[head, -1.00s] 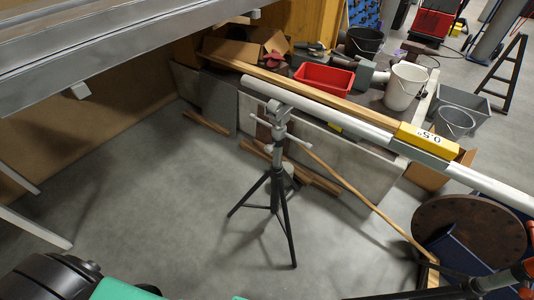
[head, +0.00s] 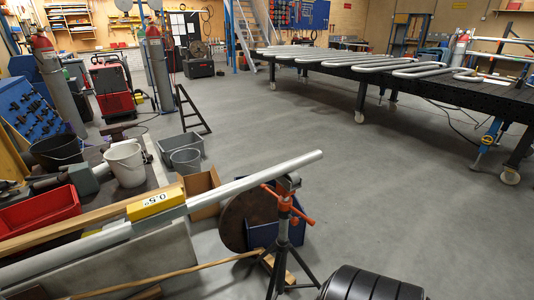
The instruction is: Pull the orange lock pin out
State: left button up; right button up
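A black tripod pipe stand (head: 283,250) stands at the lower middle of the head view. Orange-red parts (head: 303,219) stick out near its top; I cannot tell whether one of them is the lock pin. A long grey pipe (head: 255,178) runs from the lower left up over the stand, and its free end lies to the right of the stand head. A yellow level (head: 156,203) reading about 0.5° sits along the pipe. Neither of my grippers is in view. A black rounded part of mine (head: 372,285) shows at the bottom edge.
A brown disc (head: 236,218) and blue plates lean behind the stand. Buckets (head: 126,163) and a red bin (head: 40,210) stand at left. A long dark table (head: 440,88) with serpentine coils (head: 420,70) stands at the back right. The floor between is clear.

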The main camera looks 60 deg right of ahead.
aim_at(295, 221)
jog(key=z, duration=1.9)
